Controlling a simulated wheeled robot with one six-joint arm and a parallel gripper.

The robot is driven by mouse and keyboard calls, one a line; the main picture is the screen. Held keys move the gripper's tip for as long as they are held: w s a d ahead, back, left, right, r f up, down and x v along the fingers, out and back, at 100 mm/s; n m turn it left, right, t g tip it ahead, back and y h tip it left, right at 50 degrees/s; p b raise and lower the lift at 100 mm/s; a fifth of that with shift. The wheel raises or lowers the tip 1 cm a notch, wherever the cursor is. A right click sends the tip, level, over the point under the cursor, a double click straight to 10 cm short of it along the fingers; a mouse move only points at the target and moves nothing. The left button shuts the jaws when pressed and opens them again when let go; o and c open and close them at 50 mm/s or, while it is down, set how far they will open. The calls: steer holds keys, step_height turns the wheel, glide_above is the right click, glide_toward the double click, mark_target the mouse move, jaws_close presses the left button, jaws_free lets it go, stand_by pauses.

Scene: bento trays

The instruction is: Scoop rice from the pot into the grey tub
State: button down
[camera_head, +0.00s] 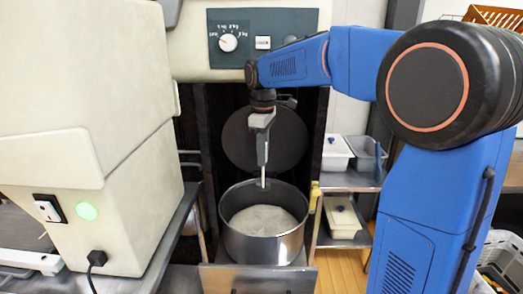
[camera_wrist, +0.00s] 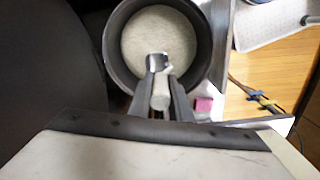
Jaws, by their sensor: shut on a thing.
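The metal pot (camera_head: 262,245) stands on a pulled-out shelf below the machine, with white rice (camera_head: 263,220) inside. My gripper (camera_head: 262,160) hangs above the pot, pointing down. In the wrist view my gripper (camera_wrist: 160,98) is shut on the pale handle of a scoop (camera_wrist: 157,63), whose small end shows over the rice. In the head view the scoop (camera_head: 263,183) is a thin pale piece below the fingers; whether it touches the rice I cannot tell. The grey tub (camera_head: 368,163) sits on the side shelf right of the pot, with something blue at its right end.
A white tub (camera_head: 334,160) stands beside the grey tub. A lidded white container (camera_head: 342,222) is on the lower shelf. A yellow bottle (camera_head: 314,196) stands close to the pot's right rim. A large cream machine (camera_head: 95,200) takes up the left side.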

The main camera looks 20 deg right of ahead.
step_height(320, 180, down, 19)
steer(key=shift+r, duration=0.2)
stand_by(1.0)
steer(key=shift+r, duration=0.15)
stand_by(0.9)
steer(key=shift+r, duration=7.95)
